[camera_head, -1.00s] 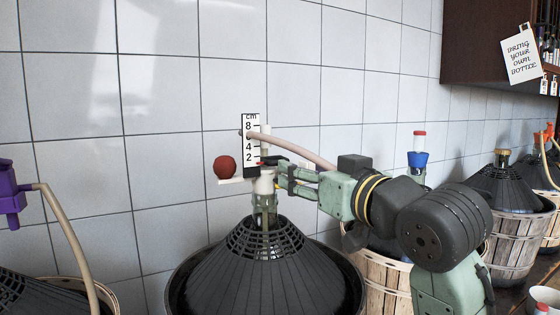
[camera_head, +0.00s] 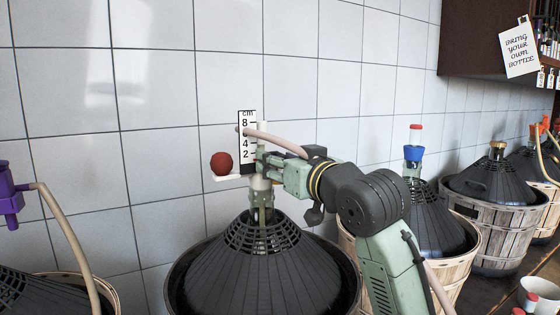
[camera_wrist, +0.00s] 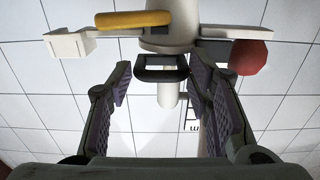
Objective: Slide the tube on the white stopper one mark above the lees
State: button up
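The white stopper (camera_head: 261,183) sits in the neck of the front demijohn (camera_head: 262,212). A pale pink tube (camera_head: 276,139) bends over at the top and runs right behind my arm. A white scale marked in cm (camera_head: 246,128) stands beside it; its lower end is partly hidden. My gripper (camera_head: 262,164) is at the tube just above the stopper. In the wrist view my gripper (camera_wrist: 163,85) is open, its fingers on either side of a dark loop-shaped clip (camera_wrist: 162,60) and a white upright piece (camera_wrist: 168,95). The lees level is hidden.
A red ball (camera_head: 221,163) sits on a white arm left of the scale, also in the wrist view (camera_wrist: 248,58). A black basket cover (camera_head: 262,262) surrounds the demijohn. More basketed demijohns (camera_head: 497,220) stand right. A purple fitting with a hose (camera_head: 10,193) is at left.

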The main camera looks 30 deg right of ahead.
grip_shut()
dwell(0.3)
notch_tip(320, 180, up, 5)
jog(key=p, duration=0.3)
jog(key=shift+r, duration=0.15)
jog(key=shift+o, duration=1.2)
grip_release()
jog(key=s, duration=1.2)
jog(key=shift+a, duration=0.25)
